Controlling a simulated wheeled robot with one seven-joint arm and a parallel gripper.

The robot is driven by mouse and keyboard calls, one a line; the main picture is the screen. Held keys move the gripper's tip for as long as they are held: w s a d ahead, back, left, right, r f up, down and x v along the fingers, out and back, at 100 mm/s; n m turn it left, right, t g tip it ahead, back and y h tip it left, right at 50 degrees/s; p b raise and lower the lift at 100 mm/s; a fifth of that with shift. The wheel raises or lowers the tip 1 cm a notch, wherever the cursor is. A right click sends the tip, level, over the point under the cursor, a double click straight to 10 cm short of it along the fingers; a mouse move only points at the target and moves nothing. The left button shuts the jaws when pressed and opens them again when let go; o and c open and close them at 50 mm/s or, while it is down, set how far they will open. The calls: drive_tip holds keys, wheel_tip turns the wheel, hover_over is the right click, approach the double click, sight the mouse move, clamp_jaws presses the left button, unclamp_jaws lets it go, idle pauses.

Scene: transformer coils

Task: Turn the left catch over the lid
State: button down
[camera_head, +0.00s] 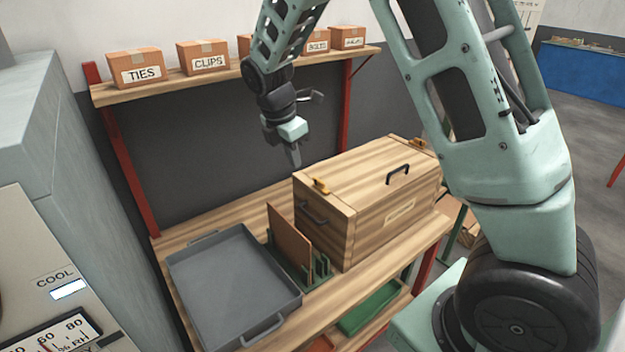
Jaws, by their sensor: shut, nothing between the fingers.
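A wooden chest (350,228) with a closed lid (360,181) stands on the workbench. A black handle (398,174) is on top of the lid. My gripper (295,160) points down, shut and empty, above and behind the chest's left end, apart from the left catch.
A grey tray (228,290) and a green rack (300,268) with a brown board (288,238) stand left of the chest. Above the back of the bench is a shelf (220,78) with labelled boxes. My upper arm crosses the right side.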

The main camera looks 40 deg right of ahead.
sight(321, 185)
drive_tip(key=shift+d+f+p, duration=0.85)
drive_tip(key=shift+d+f, duration=0.25)
drive_tip(key=shift+f, duration=0.5)
drive_tip(key=shift+d+f+p, duration=0.85)
drive_tip(key=shift+d+f, duration=0.2)
drive_tip(key=shift+f, duration=0.6)
drive_tip(key=shift+d+f+p, duration=0.85)
drive_tip(key=shift+d+f, duration=0.25)
drive_tip(key=shift+f, duration=0.5)
drive_tip(key=shift+w, duration=0.1)
drive_tip(key=shift+n, duration=0.4)
drive_tip(key=shift+d+n, duration=0.1)
drive_tip(key=shift+n, duration=0.2)
drive_tip(key=shift+t, duration=0.3)
